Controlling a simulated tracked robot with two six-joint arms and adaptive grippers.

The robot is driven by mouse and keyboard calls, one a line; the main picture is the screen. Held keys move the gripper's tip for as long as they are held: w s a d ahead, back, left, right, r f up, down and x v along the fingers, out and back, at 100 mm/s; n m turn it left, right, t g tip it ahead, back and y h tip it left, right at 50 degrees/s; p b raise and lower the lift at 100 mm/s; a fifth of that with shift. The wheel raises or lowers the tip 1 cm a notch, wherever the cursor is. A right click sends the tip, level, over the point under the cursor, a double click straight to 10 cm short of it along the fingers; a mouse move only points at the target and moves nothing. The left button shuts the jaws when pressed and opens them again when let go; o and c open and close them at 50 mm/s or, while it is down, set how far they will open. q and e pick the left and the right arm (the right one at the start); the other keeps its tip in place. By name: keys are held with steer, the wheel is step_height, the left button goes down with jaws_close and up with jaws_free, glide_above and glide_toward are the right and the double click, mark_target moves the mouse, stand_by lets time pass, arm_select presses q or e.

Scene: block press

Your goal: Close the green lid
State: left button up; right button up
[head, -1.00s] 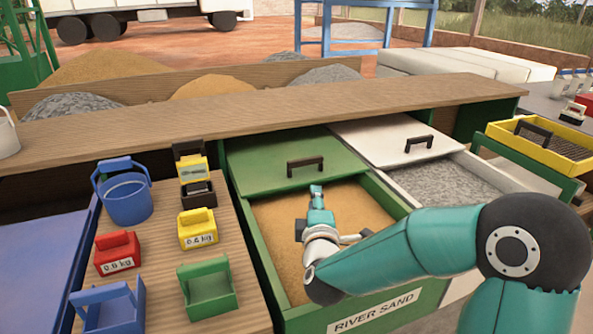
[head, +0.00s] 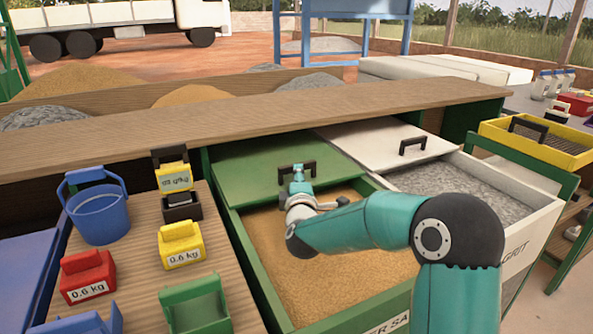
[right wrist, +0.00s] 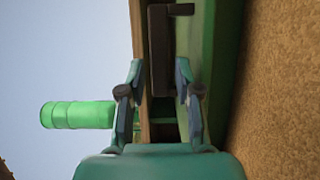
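The green lid (head: 252,172) covers the back part of the river sand bin (head: 243,258); the front part is open and shows tan sand (head: 330,255). Its dark handle (head: 285,171) stands near the lid's front edge. My right gripper (head: 299,172) is at the handle and hides part of it. In the right wrist view my right gripper (right wrist: 158,72) is open, with the dark handle (right wrist: 158,45) lying between and beyond the spread fingertips. I cannot tell if they touch it. My left gripper is not in view.
A white lid (head: 385,137) and a grit bin (head: 475,190) adjoin on the right. A wooden shelf (head: 250,112) runs behind. On the left, a wooden bench (head: 225,240) holds a blue bucket (head: 98,213) and red, yellow and green carriers.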

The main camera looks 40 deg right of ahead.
steer(key=shift+x, duration=2.75)
jaws_close()
